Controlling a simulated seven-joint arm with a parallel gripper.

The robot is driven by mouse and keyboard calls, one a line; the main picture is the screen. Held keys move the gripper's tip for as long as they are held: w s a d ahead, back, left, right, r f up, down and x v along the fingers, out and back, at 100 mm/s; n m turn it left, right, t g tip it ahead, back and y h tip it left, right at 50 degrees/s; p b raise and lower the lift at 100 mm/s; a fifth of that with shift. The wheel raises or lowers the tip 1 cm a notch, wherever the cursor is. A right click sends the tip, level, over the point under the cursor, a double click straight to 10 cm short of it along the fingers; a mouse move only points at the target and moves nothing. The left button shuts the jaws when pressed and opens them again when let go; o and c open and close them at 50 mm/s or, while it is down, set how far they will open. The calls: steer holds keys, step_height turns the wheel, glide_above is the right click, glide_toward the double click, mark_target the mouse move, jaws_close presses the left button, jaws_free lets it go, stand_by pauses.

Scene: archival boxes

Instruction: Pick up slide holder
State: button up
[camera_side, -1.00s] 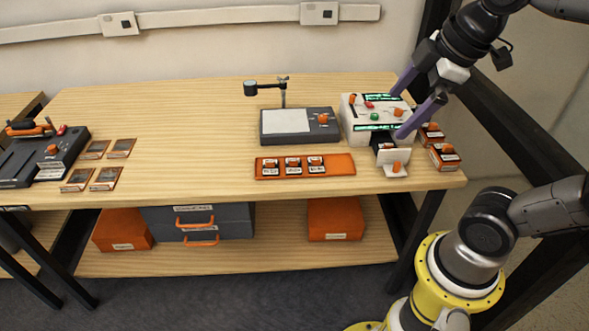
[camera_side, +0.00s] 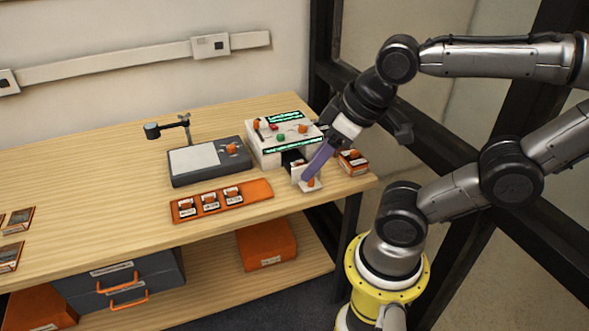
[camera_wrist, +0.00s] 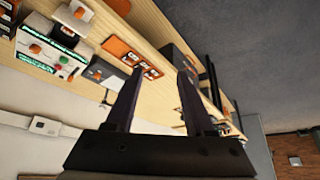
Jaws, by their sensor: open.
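No object is labelled readably as the slide holder. A small white piece with an orange knob (camera_side: 300,183) sits at the front of the white device (camera_side: 262,152). An orange tray (camera_side: 236,200) with three labelled slide pieces lies to its left. My gripper (camera_side: 307,176) points down at the white piece, one purple finger overlapping it in the side view; contact cannot be told. The other finger is hidden there. In the wrist view my gripper (camera_wrist: 160,74) shows two spread fingers with nothing between them; the orange tray (camera_wrist: 118,50) appears beyond.
A dark light panel with a lamp arm (camera_side: 205,165) stands behind the tray. Orange-and-black boxes (camera_side: 352,163) stand right of the device. The table's front edge runs just below the tray. An orange box (camera_side: 266,245) is on the lower shelf. The table's left middle is clear.

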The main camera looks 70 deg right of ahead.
steer(key=w+d+r+n, duration=0.3)
steer(key=w+r+n, duration=0.2)
steer(key=w+n, duration=0.25)
steer(key=n+g, duration=0.1)
steer(key=g, duration=0.5)
glide_above(300, 161)
step_height(300, 161, down, 15)
step_height(300, 161, down, 8)
steer(key=shift+a+r, duration=0.1)
steer(key=shift+r, duration=0.15)
steer(key=shift+f, duration=2.9)
